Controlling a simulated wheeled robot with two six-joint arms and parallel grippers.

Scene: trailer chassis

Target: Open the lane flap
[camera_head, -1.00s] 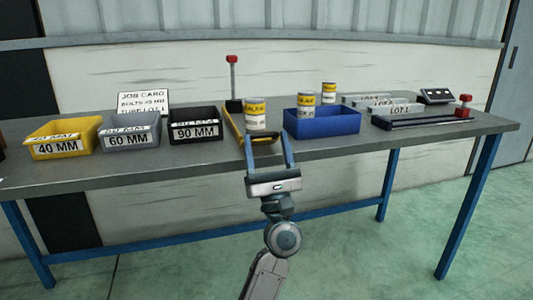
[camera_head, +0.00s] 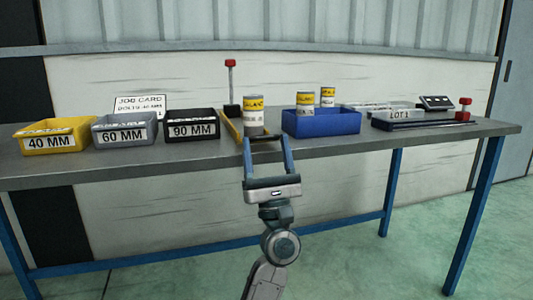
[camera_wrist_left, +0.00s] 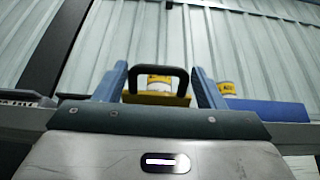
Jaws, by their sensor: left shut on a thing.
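The lane flap appears to be the yellow piece (camera_wrist_left: 157,99) with a black loop handle (camera_wrist_left: 163,70) at the bench's front edge. In the head view the handle (camera_head: 264,138) shows just in front of a yellow-and-white can (camera_head: 253,114). A yellow rail (camera_head: 232,128) runs back along the can's left side. My left gripper (camera_head: 267,145) is shut on the handle, with one blue finger at each side of it. How far the flap is tilted cannot be told. My right gripper is not in view.
Yellow (camera_head: 52,136), grey (camera_head: 124,129) and black (camera_head: 192,125) bins stand left on the bench (camera_head: 350,142). A red-topped post (camera_head: 231,85) stands behind the lane. A blue bin (camera_head: 320,122) with cans behind it and a LOT 1 rack (camera_head: 410,118) stand right.

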